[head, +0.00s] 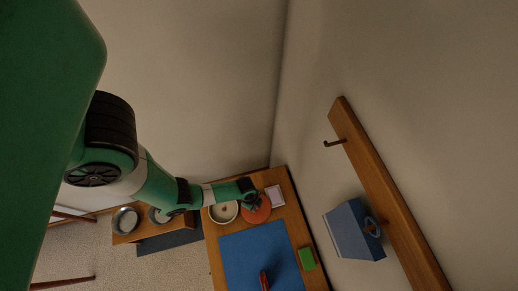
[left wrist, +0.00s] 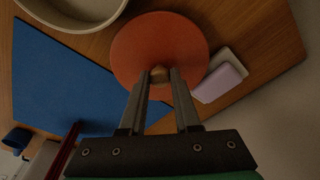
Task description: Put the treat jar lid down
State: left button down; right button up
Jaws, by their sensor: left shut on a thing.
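The treat jar lid is a round orange-red disc (left wrist: 185,35) with a small tan knob (left wrist: 158,74). In the left wrist view, my left gripper (left wrist: 159,76) is shut on the knob, with one finger on each side. In the head view the lid (head: 262,214) shows beside a white round bowl-like vessel (head: 212,213), which may be the jar, near the wooden table's back corner. The gripper (head: 250,200) partly covers the lid there. I cannot tell whether the lid touches the table. My right gripper is not in view.
A blue mat (head: 255,250) covers much of the wooden table (head: 290,215). A pale pink block (head: 275,195) lies right of the lid, close to the wall. A green block (head: 307,259) and a red item (head: 264,281) lie nearer.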

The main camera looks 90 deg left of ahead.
pick_arm(q)
jog(key=shift+f+b, duration=0.5)
jog(key=shift+f, duration=0.1)
jog(key=c, duration=0.6)
grip_release()
jog(key=shift+r, duration=0.1)
jog(key=shift+r, duration=0.1)
jog(key=r+p, duration=0.4)
jog(key=s+r+p, duration=0.1)
jog(key=r+p, duration=0.3)
jog(key=a+r+p, duration=0.1)
jog(key=r+p, duration=0.3)
jog(key=p, duration=0.1)
jog(key=shift+s+r, duration=0.3)
jog(key=shift+r, duration=0.1)
